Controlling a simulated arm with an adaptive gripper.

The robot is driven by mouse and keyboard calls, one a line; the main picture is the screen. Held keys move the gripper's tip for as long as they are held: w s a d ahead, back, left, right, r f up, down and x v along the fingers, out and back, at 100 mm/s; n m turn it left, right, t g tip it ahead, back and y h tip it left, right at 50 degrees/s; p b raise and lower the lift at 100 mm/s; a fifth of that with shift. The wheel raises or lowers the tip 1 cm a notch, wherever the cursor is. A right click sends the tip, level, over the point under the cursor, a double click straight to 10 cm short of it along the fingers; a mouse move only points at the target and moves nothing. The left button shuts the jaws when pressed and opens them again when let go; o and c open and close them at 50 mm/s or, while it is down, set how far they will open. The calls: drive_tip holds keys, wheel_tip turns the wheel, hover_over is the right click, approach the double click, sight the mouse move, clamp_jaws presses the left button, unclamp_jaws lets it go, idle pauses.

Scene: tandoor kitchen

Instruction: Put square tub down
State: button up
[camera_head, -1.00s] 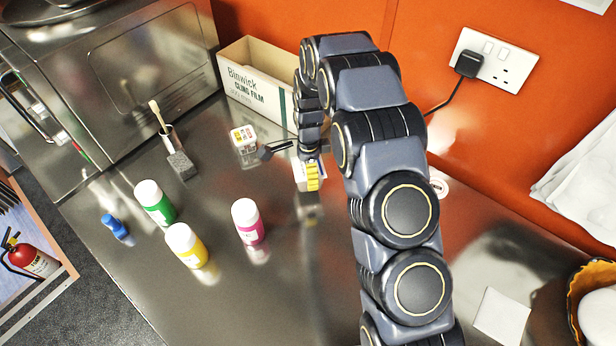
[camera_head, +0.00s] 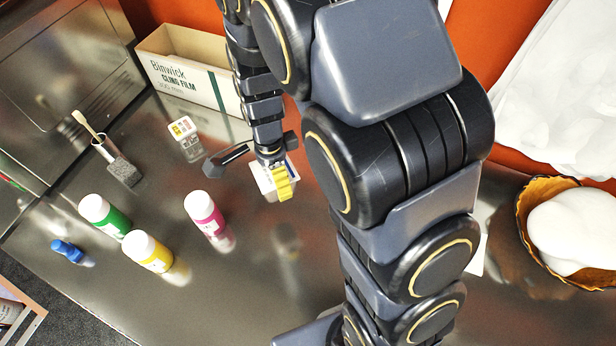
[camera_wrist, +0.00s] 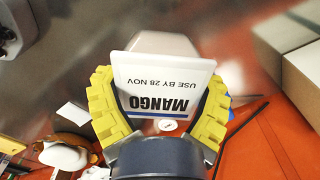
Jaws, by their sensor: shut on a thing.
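The square tub (camera_wrist: 165,80) is white, with a label reading MANGO and USE BY 28 NOV, upside down in the wrist view. My gripper (camera_wrist: 160,92) is shut on it, with yellow ribbed finger pads on both sides. In the head view the tub (camera_head: 264,181) shows as a small white shape beside a yellow pad of my gripper (camera_head: 276,180). A gap to the reflection below suggests that it is held above the steel counter (camera_head: 255,290). My fingers hide part of it.
A small tub with a coloured label (camera_head: 183,130) stands left of my gripper. Pink (camera_head: 204,212), yellow (camera_head: 148,250) and green (camera_head: 103,215) bottles stand nearer. A cling film box (camera_head: 190,72) is behind; a bowl (camera_head: 535,240) is right. Bare counter lies below my gripper.

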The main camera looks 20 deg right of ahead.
drive_tip(key=d+f+m, duration=0.2)
drive_tip(key=d+m, duration=0.1)
drive_tip(key=d, duration=0.1)
drive_tip(key=s+d+f+m, duration=0.1)
drive_tip(key=d+f+m, duration=0.2)
drive_tip(key=d, duration=0.2)
drive_tip(key=d+f+m, duration=0.3)
drive_tip(key=d+m, duration=0.1)
drive_tip(key=d, duration=0.1)
drive_tip(key=shift+s+d+f, duration=0.1)
drive_tip(key=shift+s+f, duration=0.15)
drive_tip(key=shift+s, duration=0.15)
drive_tip(key=shift+w+f, duration=0.1)
drive_tip(key=shift+f, duration=1.8)
drive_tip(key=shift+f, duration=0.15)
drive_tip(key=o, duration=1)
drive_tip(key=shift+o, duration=0.2)
